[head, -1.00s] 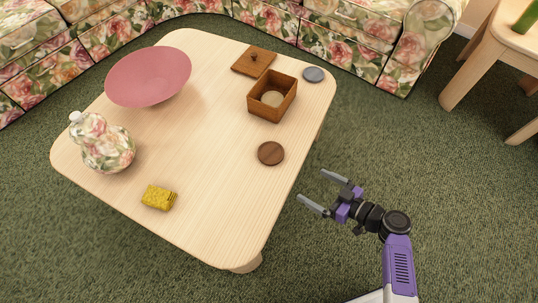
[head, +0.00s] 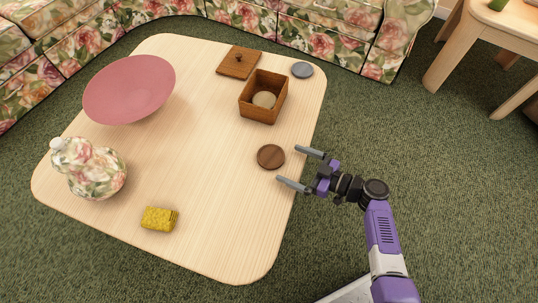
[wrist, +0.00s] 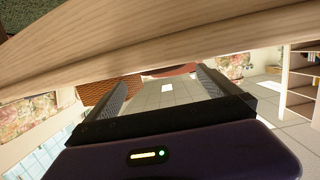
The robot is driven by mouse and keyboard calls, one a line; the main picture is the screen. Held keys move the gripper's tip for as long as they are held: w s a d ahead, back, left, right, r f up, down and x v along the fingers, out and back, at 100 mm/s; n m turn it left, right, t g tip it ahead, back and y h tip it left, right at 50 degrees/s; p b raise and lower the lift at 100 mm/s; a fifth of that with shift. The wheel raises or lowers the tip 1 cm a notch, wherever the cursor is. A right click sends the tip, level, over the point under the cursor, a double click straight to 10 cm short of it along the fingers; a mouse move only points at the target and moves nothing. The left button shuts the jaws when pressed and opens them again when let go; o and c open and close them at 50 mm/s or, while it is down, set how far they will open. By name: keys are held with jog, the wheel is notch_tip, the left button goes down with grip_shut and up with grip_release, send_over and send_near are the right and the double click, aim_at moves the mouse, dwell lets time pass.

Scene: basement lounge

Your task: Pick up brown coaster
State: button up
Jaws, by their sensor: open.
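The brown coaster (head: 271,157) is a round, dark wooden disc lying flat near the right edge of the light wood table (head: 205,150). My gripper (head: 292,168) is open and empty, with its two fingers pointing left toward the coaster. In the head view the fingertips are just right of the coaster, at the table's right edge, and do not enclose it. In the wrist view the open fingers (wrist: 165,85) show with the pale table (wrist: 150,45) edge across the top. I cannot make out the coaster there.
An open wooden box (head: 262,98), its lid (head: 239,62) and a grey coaster (head: 302,69) are toward the back. The tabletop around the brown coaster is clear.

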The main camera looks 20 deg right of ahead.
aim_at(271, 156)
jog(key=x, duration=0.5)
jog(key=shift+w+a+r, duration=0.15)
jog(key=shift+w+a, duration=0.05)
jog(key=shift+a, duration=0.25)
jog(key=shift+c, duration=0.4)
jog(key=c, duration=1.2)
jog(key=shift+r, duration=0.1)
